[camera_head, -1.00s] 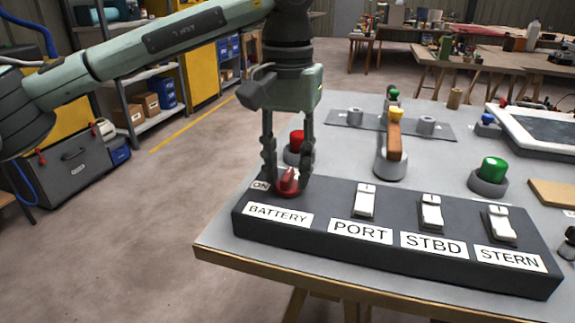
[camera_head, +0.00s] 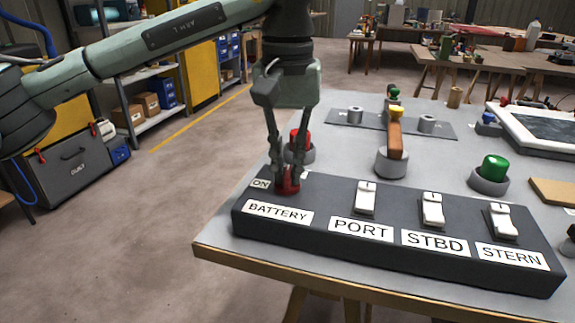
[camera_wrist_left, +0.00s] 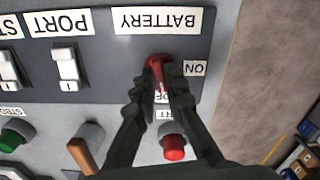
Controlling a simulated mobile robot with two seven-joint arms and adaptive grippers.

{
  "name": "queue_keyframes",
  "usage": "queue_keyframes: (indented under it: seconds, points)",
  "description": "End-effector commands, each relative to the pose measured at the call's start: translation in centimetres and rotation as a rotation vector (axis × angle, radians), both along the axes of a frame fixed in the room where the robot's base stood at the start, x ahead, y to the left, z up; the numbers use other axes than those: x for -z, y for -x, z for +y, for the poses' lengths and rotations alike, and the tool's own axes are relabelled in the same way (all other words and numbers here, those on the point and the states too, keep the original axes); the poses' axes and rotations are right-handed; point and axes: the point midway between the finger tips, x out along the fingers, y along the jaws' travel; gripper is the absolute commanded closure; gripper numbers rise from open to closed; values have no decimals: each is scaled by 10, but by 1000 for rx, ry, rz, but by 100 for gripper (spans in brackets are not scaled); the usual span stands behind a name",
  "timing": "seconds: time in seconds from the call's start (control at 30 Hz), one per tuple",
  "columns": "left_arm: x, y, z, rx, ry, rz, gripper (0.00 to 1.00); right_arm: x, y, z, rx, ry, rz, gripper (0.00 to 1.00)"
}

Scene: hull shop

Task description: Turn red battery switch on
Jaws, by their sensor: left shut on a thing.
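The red battery switch (camera_head: 288,184) sits at the left end of the dark switch panel (camera_head: 400,262), above the BATTERY label (camera_head: 277,212) and beside the ON label (camera_head: 261,184). My left gripper (camera_head: 285,183) points down with its fingers shut on the red switch. The left wrist view also shows the red switch (camera_wrist_left: 158,68) between the fingertips (camera_wrist_left: 164,82), with the ON label (camera_wrist_left: 194,68) beside it. The fingers hide part of the switch. My right gripper is in neither view.
White PORT (camera_head: 365,198), STBD (camera_head: 432,210) and STERN (camera_head: 502,222) rocker switches line the panel. A red button (camera_head: 300,138) stands right behind my fingers. A brown-handled lever (camera_head: 395,140) and a green button (camera_head: 493,169) stand farther right. The bench's left edge is close.

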Motion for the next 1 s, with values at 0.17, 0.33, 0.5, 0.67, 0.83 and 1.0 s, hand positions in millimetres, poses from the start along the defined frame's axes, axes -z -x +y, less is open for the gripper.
queue_keyframes:
  seconds: [0.17, 0.33, 0.5, 0.67, 0.83, 1.0]
  points:
    - [0, 0, 0, -164, 1, -3, 100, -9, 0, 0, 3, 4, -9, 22]
    - [0, 0, 0, -327, 2, -3, 100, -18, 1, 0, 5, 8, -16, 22]
    - [0, 0, 0, -489, 2, -2, 100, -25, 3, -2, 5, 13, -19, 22]
    - [0, 0, 0, -640, 2, -1, 100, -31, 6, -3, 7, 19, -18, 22]
    - [0, 0, 0, -802, 2, -1, 100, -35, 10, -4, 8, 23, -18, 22]
    - [-1, 0, 0, -961, 2, -1, 100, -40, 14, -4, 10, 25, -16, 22]
